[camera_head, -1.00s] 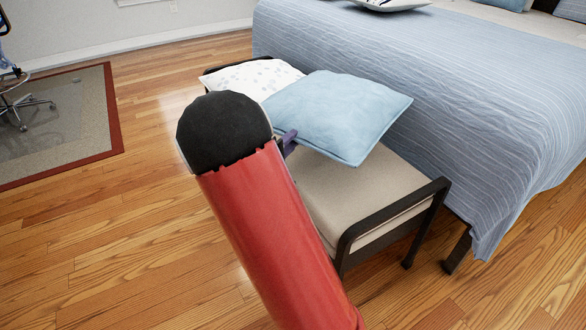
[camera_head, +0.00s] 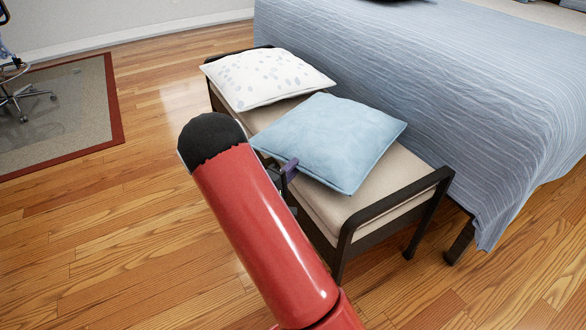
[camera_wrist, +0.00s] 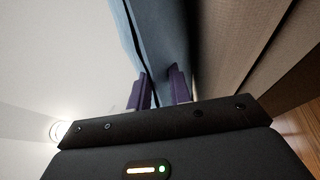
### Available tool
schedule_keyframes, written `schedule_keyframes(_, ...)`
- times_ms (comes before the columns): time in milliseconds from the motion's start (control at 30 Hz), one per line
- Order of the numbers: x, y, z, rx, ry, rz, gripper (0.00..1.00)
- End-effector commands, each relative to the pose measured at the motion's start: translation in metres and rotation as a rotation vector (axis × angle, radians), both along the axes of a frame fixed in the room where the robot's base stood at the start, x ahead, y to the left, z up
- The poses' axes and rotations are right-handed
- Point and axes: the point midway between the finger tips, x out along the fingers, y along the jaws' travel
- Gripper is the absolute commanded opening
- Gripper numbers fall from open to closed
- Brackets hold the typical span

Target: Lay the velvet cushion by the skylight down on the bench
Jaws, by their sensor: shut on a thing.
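A light blue velvet cushion (camera_head: 330,142) lies nearly flat over the middle of the bench in the head view. The bench has a beige seat (camera_head: 392,172) and a dark frame. My gripper (camera_head: 288,170) is at the cushion's near left edge, partly hidden behind my red arm. In the wrist view, the purple fingers of my gripper (camera_wrist: 161,88) are shut on the blue cushion (camera_wrist: 158,40), with the beige bench seat (camera_wrist: 232,50) close beside it. I cannot tell whether the whole underside of the cushion touches the seat.
A white spotted cushion (camera_head: 268,78) lies on the bench's far end, close to the blue one. A bed with a blue striped cover (camera_head: 440,85) stands right behind the bench. Wood floor (camera_head: 110,240) is clear at the left, with a red-edged rug (camera_head: 75,115) beyond.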

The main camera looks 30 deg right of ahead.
Motion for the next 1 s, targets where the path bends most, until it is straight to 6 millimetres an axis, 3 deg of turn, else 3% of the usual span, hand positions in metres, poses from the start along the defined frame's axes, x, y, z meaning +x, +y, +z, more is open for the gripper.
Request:
schedule_keyframes(233,0.0,0.0,-0.002,-0.003,-0.003,0.0,0.0)
schedule_keyframes(267,0.0,0.0,-0.003,0.0,0.0,0.0,0.23)
schedule_keyframes(433,0.0,0.0,-0.002,0.0,0.0,0.0,0.44)
schedule_keyframes(767,0.0,0.0,0.003,0.0,-0.001,0.0,0.44)
schedule_keyframes(1000,-0.015,0.037,-0.004,0.002,0.001,0.006,0.44)
